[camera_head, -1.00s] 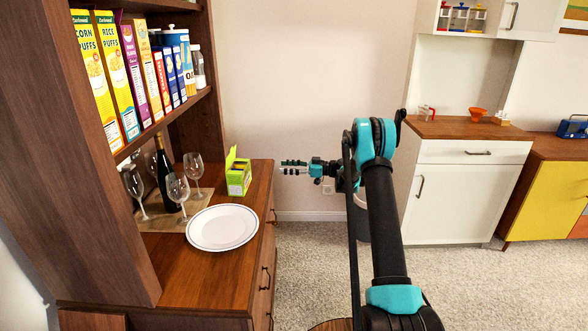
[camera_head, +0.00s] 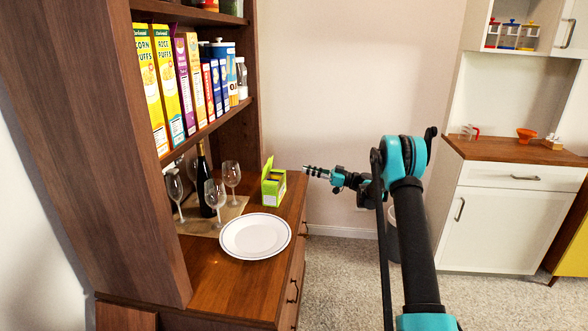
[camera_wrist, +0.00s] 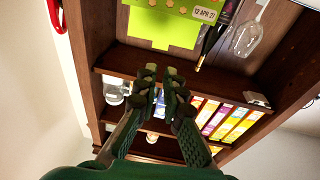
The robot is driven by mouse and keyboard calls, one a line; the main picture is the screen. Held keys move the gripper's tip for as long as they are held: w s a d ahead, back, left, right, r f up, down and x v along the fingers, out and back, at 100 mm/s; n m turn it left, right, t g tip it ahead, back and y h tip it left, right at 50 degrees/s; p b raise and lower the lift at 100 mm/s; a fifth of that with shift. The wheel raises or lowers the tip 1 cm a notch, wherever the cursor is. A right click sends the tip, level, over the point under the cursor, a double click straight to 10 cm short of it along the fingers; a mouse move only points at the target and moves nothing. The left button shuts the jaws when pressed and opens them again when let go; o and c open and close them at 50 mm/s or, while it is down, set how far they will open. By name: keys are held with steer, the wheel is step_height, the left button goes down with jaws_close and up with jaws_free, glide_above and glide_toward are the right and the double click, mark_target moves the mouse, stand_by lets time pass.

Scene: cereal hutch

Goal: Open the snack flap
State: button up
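The green snack box (camera_head: 273,188) stands on the wooden counter of the hutch, near its right edge. Its light green flap (camera_head: 267,165) stands raised at the left side of the box top. The flap also shows in the wrist view (camera_wrist: 163,30) as a plain lime panel, beyond my fingertips. My gripper (camera_head: 306,171) is just right of the box in the head view, at about its top height, with a small space between them. In the wrist view my fingers (camera_wrist: 160,78) are close together with a narrow gap and nothing between them.
A white plate (camera_head: 255,236) lies in front of the box. Several wine glasses (camera_head: 232,176) and a dark bottle (camera_head: 203,180) stand to the left. Cereal boxes (camera_head: 167,88) line the shelf above.

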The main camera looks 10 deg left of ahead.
mark_target(269, 159)
steer(key=a+r, duration=0.1)
steer(key=a, duration=0.3)
steer(key=w+a, duration=0.1)
steer(key=a, duration=0.4)
steer(key=a+r, duration=0.1)
steer(key=a, duration=0.4)
steer(key=shift+w+a+r, duration=0.2)
steer(key=shift+w+r, duration=0.1)
jaws_close()
steer(key=shift+a+r+h, duration=0.15)
steer(key=shift+a+h, duration=0.1)
steer(key=shift+h, duration=0.05)
steer(key=shift+a+r+h, duration=0.1)
steer(key=shift+a+h, duration=0.05)
steer(key=shift+h, duration=0.15)
steer(key=shift+a+r+h, duration=0.25)
steer(key=shift+a+h, duration=0.2)
steer(key=shift+h, duration=0.05)
steer(key=shift+w+a+r+h, duration=0.1)
steer(key=shift+a+r+h, duration=0.05)
steer(key=shift+a+h, duration=0.7)
steer(key=shift+w+a, duration=0.1)
steer(key=shift+a, duration=0.25)
